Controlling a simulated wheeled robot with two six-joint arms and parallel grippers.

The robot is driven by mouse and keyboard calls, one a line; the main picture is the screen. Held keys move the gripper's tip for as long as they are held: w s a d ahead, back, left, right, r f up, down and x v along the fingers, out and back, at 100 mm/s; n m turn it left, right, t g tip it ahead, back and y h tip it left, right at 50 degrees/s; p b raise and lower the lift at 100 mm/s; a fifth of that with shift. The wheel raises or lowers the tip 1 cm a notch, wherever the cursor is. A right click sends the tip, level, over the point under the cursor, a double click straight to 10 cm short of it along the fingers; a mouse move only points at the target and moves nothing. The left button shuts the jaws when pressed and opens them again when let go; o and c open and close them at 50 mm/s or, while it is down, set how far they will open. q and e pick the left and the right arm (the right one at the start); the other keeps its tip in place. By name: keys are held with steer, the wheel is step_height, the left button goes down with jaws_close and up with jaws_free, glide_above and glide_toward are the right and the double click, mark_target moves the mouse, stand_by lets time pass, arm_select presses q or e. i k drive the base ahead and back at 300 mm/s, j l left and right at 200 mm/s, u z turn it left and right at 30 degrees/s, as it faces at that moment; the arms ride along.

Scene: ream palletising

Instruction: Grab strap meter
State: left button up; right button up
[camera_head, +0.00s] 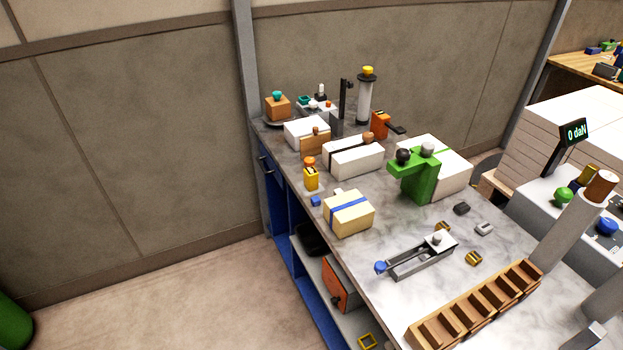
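I cannot tell for certain which object is the strap meter. A dark display reading "0 daN" (574,132) stands on a stalk over a grey unit at the right. A small yellow device with an orange knob (311,179) stands upright near the bench's left edge. A grey metal device with a blue knob (415,260) lies on the bench's front half.
The marble-topped bench (385,220) carries white wrapped reams (355,160), a cream block with a blue band (348,213), a green tool (415,177) and a slotted wooden rack (475,305). A pale stack (560,120) stands at right. The floor left of the bench (170,300) is clear.

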mark_target(310, 177)
steer(key=i+j, duration=0.2)
steer(key=j, duration=0.15)
steer(key=i+j, duration=0.45)
steer(key=j, duration=0.25)
steer(key=i+j+z, duration=0.1)
steer(key=i+j, duration=0.15)
